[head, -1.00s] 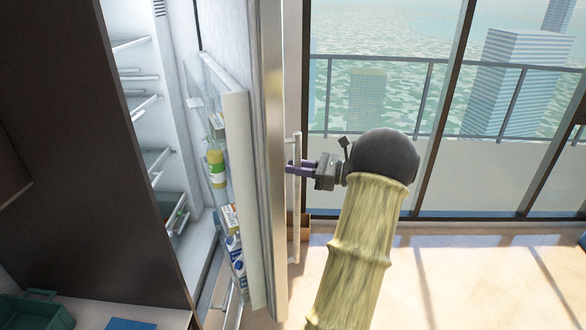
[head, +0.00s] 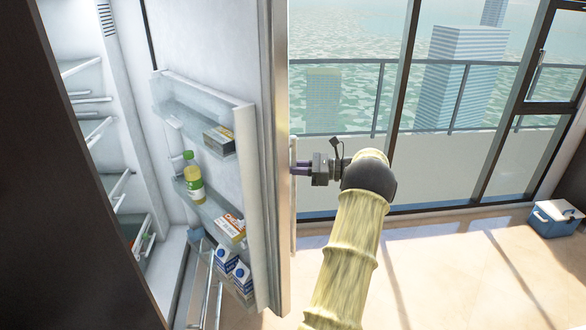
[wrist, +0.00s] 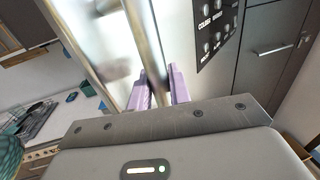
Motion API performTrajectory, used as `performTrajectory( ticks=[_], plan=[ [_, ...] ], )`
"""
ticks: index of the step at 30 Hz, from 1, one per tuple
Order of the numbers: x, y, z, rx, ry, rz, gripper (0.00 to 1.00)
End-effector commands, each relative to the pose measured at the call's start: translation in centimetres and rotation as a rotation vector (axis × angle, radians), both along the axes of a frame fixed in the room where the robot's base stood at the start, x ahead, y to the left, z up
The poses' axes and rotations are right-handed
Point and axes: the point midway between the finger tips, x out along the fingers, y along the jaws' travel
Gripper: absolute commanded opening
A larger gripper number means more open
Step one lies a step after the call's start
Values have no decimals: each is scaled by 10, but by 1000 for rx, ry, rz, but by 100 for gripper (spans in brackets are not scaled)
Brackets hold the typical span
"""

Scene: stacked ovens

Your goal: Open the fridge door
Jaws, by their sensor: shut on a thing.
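The fridge door (head: 278,150) stands open, swung out toward me. Its inner shelves face left and hold a bottle (head: 193,180), cartons (head: 228,265) and boxes. The fridge interior (head: 90,110) with its shelves shows at the left. My gripper (head: 300,168) is at the outer side of the door, on its vertical handle (head: 293,225). In the wrist view, the purple fingers (wrist: 157,92) are shut around the silver handle bar (wrist: 146,45). The door edge hides part of the handle in the head view.
A dark cabinet panel (head: 60,210) stands at the left of the fridge. Tall windows with a railing (head: 450,95) are behind. A blue and white cooler (head: 554,218) sits on the floor at the right. The floor between is clear.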

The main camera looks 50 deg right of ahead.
Motion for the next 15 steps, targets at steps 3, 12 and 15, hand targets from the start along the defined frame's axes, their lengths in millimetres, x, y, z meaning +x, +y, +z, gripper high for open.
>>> performTrajectory(
  ticks=[3, 12, 15],
  plan=[
    [1, 0, 1, 0, -2, 2, 0],
    [1, 0, 1, 0, -2, 2, 23],
    [1, 0, 1, 0, -1, 2, 39]
  ],
)
